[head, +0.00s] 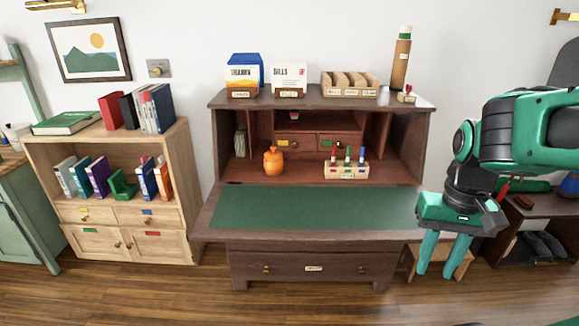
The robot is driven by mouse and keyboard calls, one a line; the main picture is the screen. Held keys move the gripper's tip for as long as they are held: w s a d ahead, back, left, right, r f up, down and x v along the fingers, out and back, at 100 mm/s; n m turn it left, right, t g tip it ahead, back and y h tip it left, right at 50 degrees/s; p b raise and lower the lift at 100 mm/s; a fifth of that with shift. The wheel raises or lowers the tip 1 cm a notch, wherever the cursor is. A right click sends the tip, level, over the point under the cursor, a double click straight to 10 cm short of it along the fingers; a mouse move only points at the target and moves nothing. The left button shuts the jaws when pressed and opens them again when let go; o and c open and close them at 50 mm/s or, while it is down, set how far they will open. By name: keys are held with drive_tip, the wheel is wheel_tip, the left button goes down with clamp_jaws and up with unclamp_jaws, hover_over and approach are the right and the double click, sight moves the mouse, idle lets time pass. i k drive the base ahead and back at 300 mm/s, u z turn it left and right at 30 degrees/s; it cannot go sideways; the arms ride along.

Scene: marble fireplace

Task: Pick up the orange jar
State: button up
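The orange jar (273,161) is small and rounded with a lid. It stands upright inside the open middle of the dark wooden desk (217,222), left of centre, in front of the small drawers. My gripper (441,272) hangs at the right of the head view with its two teal fingers pointing down. The fingers are apart with nothing between them. It is in front of the desk's right end, well to the right of the jar and apart from it.
A pen holder (346,171) stands right of the jar. The desk's green writing surface (313,207) is clear. Boxes, a sorter (350,85) and a tall cork-coloured bottle (401,62) stand on the desk top. A bookcase (187,190) stands left, a stool (457,262) beneath my gripper.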

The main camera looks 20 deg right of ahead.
sight(273, 168)
drive_tip(key=z, duration=0.1)
drive_tip(key=i, duration=1)
drive_tip(key=u, duration=0.05)
